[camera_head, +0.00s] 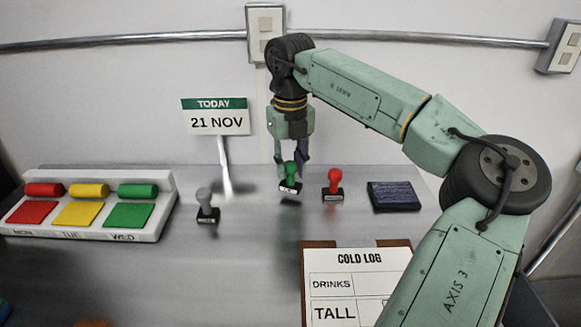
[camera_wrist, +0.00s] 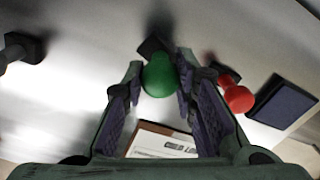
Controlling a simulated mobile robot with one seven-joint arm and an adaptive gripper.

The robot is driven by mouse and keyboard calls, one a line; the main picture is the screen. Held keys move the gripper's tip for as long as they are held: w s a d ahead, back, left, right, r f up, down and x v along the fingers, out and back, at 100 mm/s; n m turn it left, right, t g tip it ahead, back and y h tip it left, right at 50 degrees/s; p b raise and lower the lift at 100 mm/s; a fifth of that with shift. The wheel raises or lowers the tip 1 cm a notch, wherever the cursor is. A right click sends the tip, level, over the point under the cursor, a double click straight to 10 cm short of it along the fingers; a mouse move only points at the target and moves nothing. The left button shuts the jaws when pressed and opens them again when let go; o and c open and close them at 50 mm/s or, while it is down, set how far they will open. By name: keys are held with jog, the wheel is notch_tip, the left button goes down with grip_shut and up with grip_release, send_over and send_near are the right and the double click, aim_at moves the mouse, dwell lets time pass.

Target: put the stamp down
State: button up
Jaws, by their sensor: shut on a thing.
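A stamp with a green handle and black base, the green stamp (camera_head: 290,178), hangs tilted from my gripper (camera_head: 291,158) in the head view. Its base appears a little above the metal counter. My gripper is shut on its green handle, which also shows between the finger pads in the wrist view (camera_wrist: 160,75). A red stamp (camera_head: 333,185) stands upright just right of it, and it also shows in the wrist view (camera_wrist: 237,97). A grey stamp (camera_head: 207,207) stands on the counter to the left.
A dark ink pad (camera_head: 393,196) lies right of the red stamp. A clipboard headed COLD LOG (camera_head: 357,259) lies in front. A white rack (camera_head: 90,207) with coloured blocks is at left. A TODAY 21 NOV sign (camera_head: 217,122) stands behind. Counter is clear between the grey and green stamps.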

aim_at(291, 163)
jog(key=shift+f, duration=0.95)
jog(key=shift+f, duration=0.1)
jog(key=shift+f, duration=0.15)
jog(key=o, duration=0.9)
notch_tip(291, 163, up, 13)
jog(key=shift+f+b, duration=0.2)
jog(key=shift+b, duration=0.95)
